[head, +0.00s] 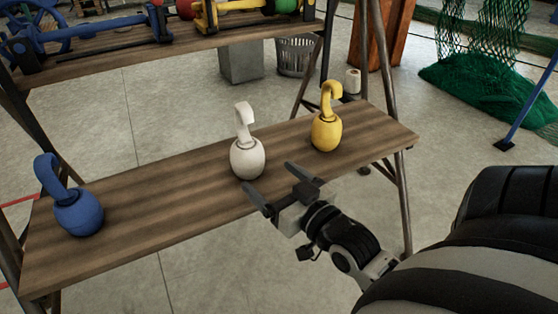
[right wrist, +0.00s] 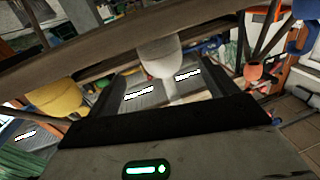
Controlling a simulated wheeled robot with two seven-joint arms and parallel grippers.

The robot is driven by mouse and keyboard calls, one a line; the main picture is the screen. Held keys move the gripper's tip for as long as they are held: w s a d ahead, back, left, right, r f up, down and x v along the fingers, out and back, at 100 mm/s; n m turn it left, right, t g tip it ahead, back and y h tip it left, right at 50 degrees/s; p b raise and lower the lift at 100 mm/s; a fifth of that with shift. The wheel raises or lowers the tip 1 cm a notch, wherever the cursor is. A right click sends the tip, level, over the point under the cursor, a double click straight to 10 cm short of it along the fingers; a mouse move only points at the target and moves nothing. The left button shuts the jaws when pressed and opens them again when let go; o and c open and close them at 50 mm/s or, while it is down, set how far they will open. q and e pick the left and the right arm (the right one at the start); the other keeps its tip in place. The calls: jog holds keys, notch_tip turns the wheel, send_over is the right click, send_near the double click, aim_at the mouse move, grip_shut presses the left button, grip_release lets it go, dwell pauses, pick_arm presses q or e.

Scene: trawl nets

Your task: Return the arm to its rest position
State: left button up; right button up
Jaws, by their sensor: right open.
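My right gripper (head: 280,184) is open and empty at the front edge of the wooden shelf, close to a white hook with a round base (head: 247,157). The fingers are apart from each other and nothing is between them in the head view. In the right wrist view, the white hook (right wrist: 161,58) shows beyond and between the open fingers (right wrist: 175,92). A yellow hook (head: 327,130) stands farther right on the shelf, and a blue hook (head: 78,214) stands at its left end. My left gripper is not in view.
The wooden shelf (head: 160,208) has bare room between the blue and white hooks. An upper shelf (head: 120,47) behind holds blue and yellow hardware. Metal frame legs (head: 398,190) stand at the right end. A green net (head: 490,92) lies on the floor at the back right.

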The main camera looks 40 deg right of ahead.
jog(key=shift+s, duration=0.65)
